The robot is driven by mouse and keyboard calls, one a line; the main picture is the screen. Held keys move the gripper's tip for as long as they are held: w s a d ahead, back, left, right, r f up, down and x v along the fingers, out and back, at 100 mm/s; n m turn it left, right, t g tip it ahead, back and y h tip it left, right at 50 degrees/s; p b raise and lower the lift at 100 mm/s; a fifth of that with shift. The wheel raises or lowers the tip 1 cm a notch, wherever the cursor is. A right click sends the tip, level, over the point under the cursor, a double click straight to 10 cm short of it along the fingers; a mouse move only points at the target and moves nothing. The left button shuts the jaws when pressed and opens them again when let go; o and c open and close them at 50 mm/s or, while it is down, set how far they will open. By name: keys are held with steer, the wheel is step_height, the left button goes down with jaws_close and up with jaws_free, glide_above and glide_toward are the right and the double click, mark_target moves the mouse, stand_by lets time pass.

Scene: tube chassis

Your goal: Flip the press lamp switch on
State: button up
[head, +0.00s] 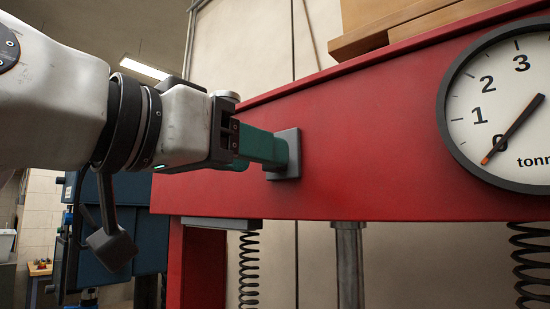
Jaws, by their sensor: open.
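The press lamp switch shows as a grey plate (292,140) on the left part of the press's red crossbeam. My gripper (262,154) reaches in from the left with its teal fingers pointing at this plate. The nearer finger covers much of the plate's left and middle part, and only a bit of the other finger shows below and behind it. The jaws are open. The switch lever cannot be made out behind the finger, so its position is hidden. I cannot tell whether the fingers touch the switch.
The red crossbeam (370,140) spans the view. A round tonnage gauge (505,110) is mounted on its right side. Coil springs (249,268) and a metal rod (349,265) are below the beam. Wooden boards (400,30) lie on top. A blue cabinet (140,225) stands behind my arm.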

steer(key=shift+x, duration=0.95)
jaws_close()
